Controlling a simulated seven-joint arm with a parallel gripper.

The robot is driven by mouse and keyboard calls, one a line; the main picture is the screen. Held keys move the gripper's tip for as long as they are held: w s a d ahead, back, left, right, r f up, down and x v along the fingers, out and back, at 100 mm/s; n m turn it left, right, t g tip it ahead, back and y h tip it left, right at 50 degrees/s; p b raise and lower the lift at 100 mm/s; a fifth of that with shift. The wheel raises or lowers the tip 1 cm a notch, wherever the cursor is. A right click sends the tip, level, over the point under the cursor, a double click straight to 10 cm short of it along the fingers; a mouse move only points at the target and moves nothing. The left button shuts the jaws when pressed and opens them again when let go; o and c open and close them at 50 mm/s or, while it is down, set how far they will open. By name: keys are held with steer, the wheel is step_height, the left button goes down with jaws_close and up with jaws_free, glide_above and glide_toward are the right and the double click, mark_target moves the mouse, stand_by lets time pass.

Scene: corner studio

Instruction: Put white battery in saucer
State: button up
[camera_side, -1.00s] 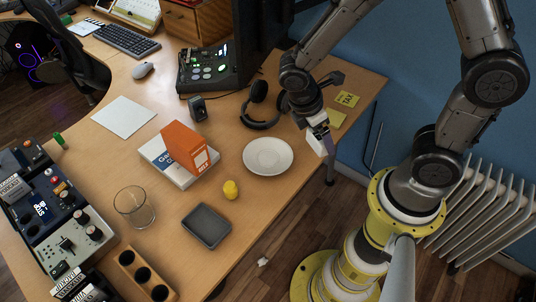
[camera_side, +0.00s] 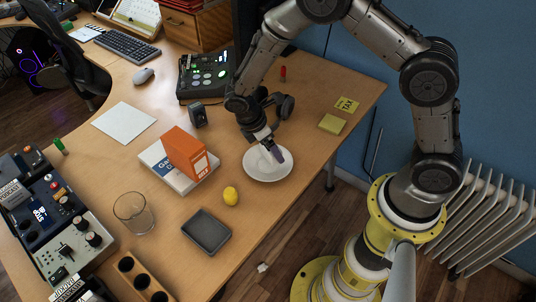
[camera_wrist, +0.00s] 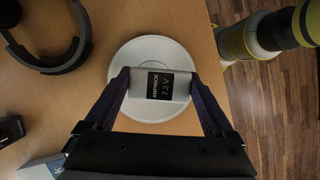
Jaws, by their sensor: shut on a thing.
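The white battery (camera_wrist: 158,85) has a black label and sits between the two fingers of my gripper (camera_wrist: 160,80) in the wrist view. My gripper is shut on it. The white saucer (camera_wrist: 150,47) lies on the desk directly below the battery. In the side view my gripper (camera_side: 275,154) points down over the saucer (camera_side: 262,175), and the battery is mostly hidden by the fingers. I cannot tell whether the battery touches the saucer.
A black headset (camera_wrist: 45,60) lies beside the saucer. A yellow lemon (camera_side: 230,196), a dark grey tray (camera_side: 206,232), an orange box (camera_side: 186,153) on a book and a clear glass (camera_side: 134,212) stand nearby. The desk edge is close on the saucer's right.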

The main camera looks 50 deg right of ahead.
mark_target(268, 156)
steer(key=shift+w+f, duration=0.6)
steer(key=shift+f, duration=1.55)
steer(key=shift+f, duration=0.1)
steer(key=o, duration=1.3)
